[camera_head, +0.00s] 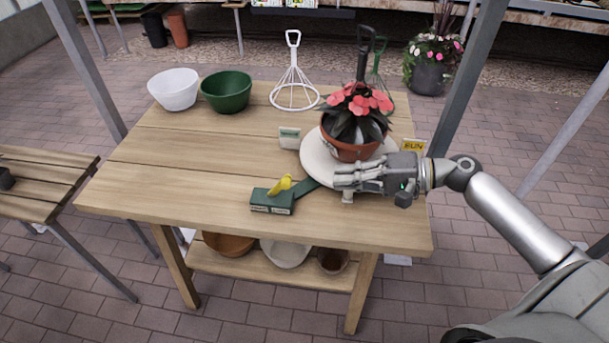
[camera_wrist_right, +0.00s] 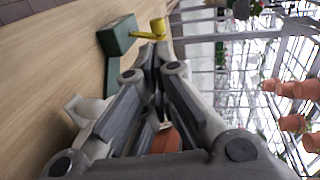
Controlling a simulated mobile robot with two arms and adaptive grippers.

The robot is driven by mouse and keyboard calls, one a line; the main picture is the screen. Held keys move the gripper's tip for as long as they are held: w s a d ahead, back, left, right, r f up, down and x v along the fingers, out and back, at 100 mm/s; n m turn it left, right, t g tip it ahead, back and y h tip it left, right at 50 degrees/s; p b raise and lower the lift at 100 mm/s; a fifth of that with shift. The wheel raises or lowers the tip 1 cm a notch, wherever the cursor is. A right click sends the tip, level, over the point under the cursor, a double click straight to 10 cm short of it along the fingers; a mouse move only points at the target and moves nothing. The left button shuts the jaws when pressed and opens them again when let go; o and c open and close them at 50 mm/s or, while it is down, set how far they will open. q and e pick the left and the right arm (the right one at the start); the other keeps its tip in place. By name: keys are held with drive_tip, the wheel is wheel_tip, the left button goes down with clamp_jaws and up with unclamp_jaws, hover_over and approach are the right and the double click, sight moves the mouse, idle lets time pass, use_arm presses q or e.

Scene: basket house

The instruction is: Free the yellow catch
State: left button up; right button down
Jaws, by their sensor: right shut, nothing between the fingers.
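The yellow catch (camera_head: 281,185) sits on top of a dark green block (camera_head: 272,200) near the front edge of the wooden table. A green bar runs from the block toward a round pale turntable (camera_head: 313,157) bearing a potted plant with pink flowers (camera_head: 355,118). My right gripper (camera_head: 338,181) is shut and empty, in front of the pot and to the right of the catch, apart from it in the head view. In the right wrist view the catch (camera_wrist_right: 158,27) and the green block (camera_wrist_right: 118,36) show beyond the fingertips (camera_wrist_right: 150,48). My left gripper is not in view.
The wooden table (camera_head: 190,180) has free room at its left and front. A white bowl (camera_head: 173,90), a green bowl (camera_head: 226,92) and a white wire stand (camera_head: 294,80) stand at the back. A small card (camera_head: 289,138) and a yellow sign (camera_head: 413,146) flank the turntable.

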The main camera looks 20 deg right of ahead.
sight(290, 178)
drive_tip(key=p+x, duration=0.1)
drive_tip(key=x, duration=0.6)
drive_tip(key=shift+r, duration=0.1)
drive_tip(key=shift+p+x, duration=0.45)
drive_tip(key=shift+x, duration=0.55)
